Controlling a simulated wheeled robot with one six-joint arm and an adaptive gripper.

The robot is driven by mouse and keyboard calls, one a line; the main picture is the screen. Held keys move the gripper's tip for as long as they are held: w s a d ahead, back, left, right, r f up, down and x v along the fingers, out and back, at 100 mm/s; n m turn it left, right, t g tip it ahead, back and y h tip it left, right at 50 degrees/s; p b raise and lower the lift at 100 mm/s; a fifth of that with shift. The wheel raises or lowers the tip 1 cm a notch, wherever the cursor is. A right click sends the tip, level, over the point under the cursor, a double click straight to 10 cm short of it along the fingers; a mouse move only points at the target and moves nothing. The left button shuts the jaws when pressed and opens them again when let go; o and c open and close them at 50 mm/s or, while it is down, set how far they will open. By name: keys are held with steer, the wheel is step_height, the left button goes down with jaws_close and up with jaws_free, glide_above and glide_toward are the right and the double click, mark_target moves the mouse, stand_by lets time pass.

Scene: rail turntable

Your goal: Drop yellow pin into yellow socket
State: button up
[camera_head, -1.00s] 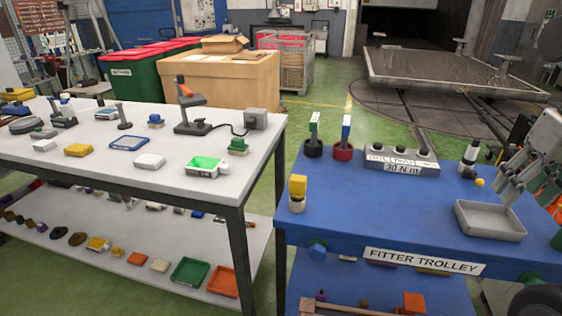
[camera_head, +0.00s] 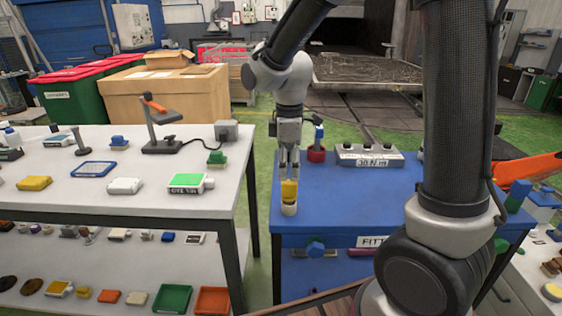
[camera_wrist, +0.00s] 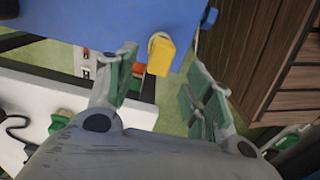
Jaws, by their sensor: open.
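A yellow block-shaped pin (camera_head: 289,188) stands upright in a cream round holder (camera_head: 289,209) at the front left of the blue trolley top. My gripper (camera_head: 289,166) points down just above the pin. In the wrist view, my gripper (camera_wrist: 163,88) has its green-padded fingers wide apart. The yellow pin (camera_wrist: 160,58) lies beyond the fingertips, between their lines, nearer the left finger. I cannot tell from the head view whether the fingers touch it. I cannot make out a yellow socket; my arm hides part of the trolley.
A red cup (camera_head: 316,155) with a blue-topped piece stands behind the pin. A grey block (camera_head: 369,157) marked 30 N m lies farther back. A white table (camera_head: 134,212) with several parts stands left, across a gap. The blue trolley top (camera_head: 345,205) is clear right of the pin.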

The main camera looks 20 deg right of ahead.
mark_target(289, 181)
step_height(289, 181, down, 6)
steer(key=shift+d+f, duration=0.15)
steer(key=shift+f, duration=0.1)
steer(key=shift+r, duration=0.1)
jaws_close()
stand_by(0.4)
